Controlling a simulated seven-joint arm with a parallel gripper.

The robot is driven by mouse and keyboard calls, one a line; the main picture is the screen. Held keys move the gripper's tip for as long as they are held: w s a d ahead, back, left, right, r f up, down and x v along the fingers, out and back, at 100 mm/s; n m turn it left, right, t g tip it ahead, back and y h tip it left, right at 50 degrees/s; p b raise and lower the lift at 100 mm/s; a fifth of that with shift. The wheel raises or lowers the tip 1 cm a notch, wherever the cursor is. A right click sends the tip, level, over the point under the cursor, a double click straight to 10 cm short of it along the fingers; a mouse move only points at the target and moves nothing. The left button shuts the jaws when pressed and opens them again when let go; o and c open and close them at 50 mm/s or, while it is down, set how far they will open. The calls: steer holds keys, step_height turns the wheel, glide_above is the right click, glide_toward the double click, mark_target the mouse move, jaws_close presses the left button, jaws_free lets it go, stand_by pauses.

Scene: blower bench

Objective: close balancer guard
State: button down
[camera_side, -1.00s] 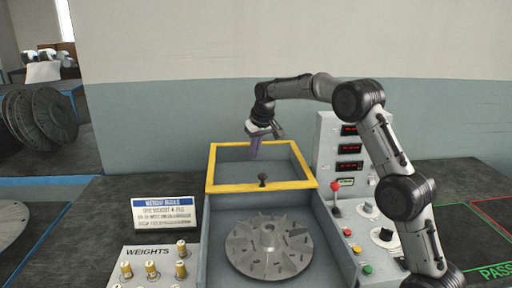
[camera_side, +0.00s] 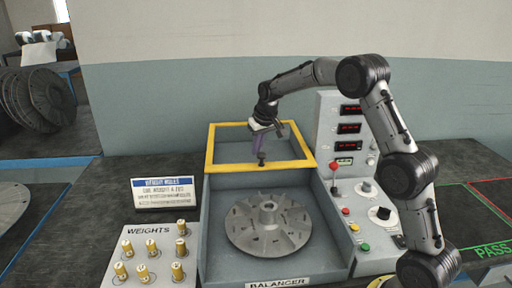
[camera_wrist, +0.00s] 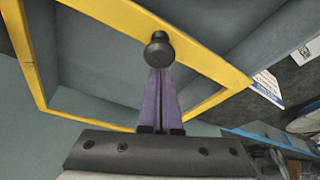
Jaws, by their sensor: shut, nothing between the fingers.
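The balancer guard is a yellow-edged frame (camera_side: 210,150) at the back of the grey balancer housing, behind the rotor. A black knob (camera_side: 261,159) stands on its near yellow bar. The bladed grey rotor (camera_side: 268,224) lies uncovered in front. My gripper (camera_side: 258,151) is shut and empty, its purple fingers pointing down just behind the knob. In the wrist view the shut fingertips (camera_wrist: 157,74) lie right by the knob (camera_wrist: 158,48) and overlap its lower edge. I cannot tell whether they touch it.
A control panel (camera_side: 342,130) with red displays, buttons and a red-topped lever (camera_side: 334,175) stands right of the guard. A sign (camera_side: 163,193) and a board of brass weights (camera_side: 139,265) are on the left. Space above the rotor is clear.

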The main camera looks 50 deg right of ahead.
steer(key=s+a, duration=2.4)
steer(key=shift+s, duration=0.15)
steer(key=shift+f, duration=0.1)
